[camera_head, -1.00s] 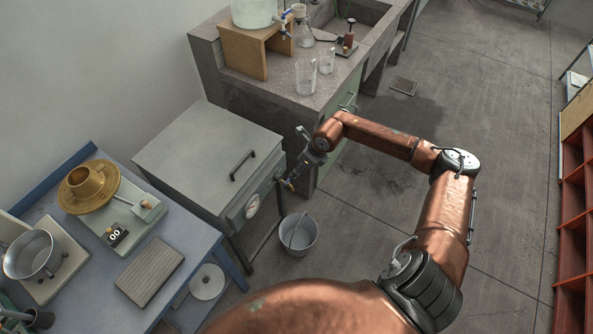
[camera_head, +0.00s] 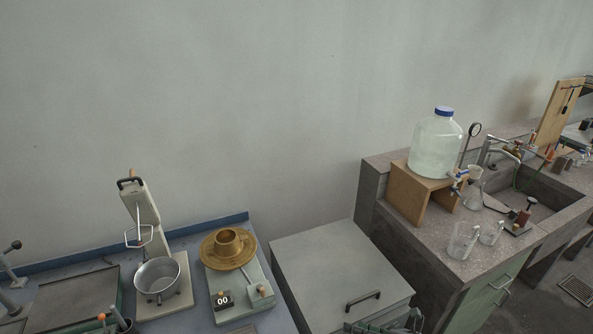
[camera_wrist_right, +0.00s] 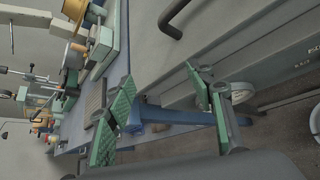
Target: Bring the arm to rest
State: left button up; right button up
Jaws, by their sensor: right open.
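My right gripper (camera_head: 388,325) shows only in part at the bottom edge of the head view, in front of the grey box-shaped cabinet (camera_head: 335,262) and just below its dark lid handle (camera_head: 363,300). In the right wrist view the gripper (camera_wrist_right: 168,104) is open, with its green-padded fingers apart and nothing between them. The cabinet front and handle (camera_wrist_right: 172,18) lie beyond the fingers there. The rest of my right arm is out of the head view. My left gripper is in neither view.
A blue bench (camera_head: 200,247) at left holds a brass-topped scale (camera_head: 228,248) and a metal bowl device (camera_head: 160,278). A concrete sink bench (camera_head: 400,222) at right carries a water jug (camera_head: 436,145) and glass beakers (camera_head: 463,240). A bucket (camera_wrist_right: 300,120) shows at the wrist view's right.

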notch_tip(320, 180, up, 5)
jog(key=a+m+t+y, duration=0.2)
jog(key=a+m+t, duration=0.1)
jog(key=d+r+m+t+h, duration=0.6)
jog(key=d+m, duration=0.3)
jog(key=m, duration=0.5)
jog(key=s+d+f+m+g+h, duration=0.5)
jog(key=s+d+f+m+h, duration=0.45)
jog(key=d+f+m, duration=0.5)
jog(key=s+a+f+m+g+y, duration=0.1)
jog(key=s+f+m+g, duration=0.15)
jog(key=s+f, duration=0.4)
jog(key=s+a+f+m+g+y, duration=0.1)
jog(key=s+a+f+g, duration=0.2)
jog(key=s, duration=0.6)
jog(key=s+f+m+g+y, duration=0.15)
jog(key=s+f+g, duration=0.25)
jog(key=s, duration=0.4)
jog(key=s+a+f+p, duration=0.1)
jog(key=s+f, duration=0.1)
jog(key=f, duration=1.2)
jog(key=s+a+f+p, duration=0.1)
jog(key=s+f, duration=0.1)
jog(key=f, duration=1.2)
jog(key=s+f+g, duration=0.2)
jog(key=s+f, duration=1.3)
jog(key=s, duration=0.5)
jog(key=shift+f+n+p, duration=0.3)
jog(key=shift+n+p, duration=0.05)
jog(key=shift+p, duration=0.05)
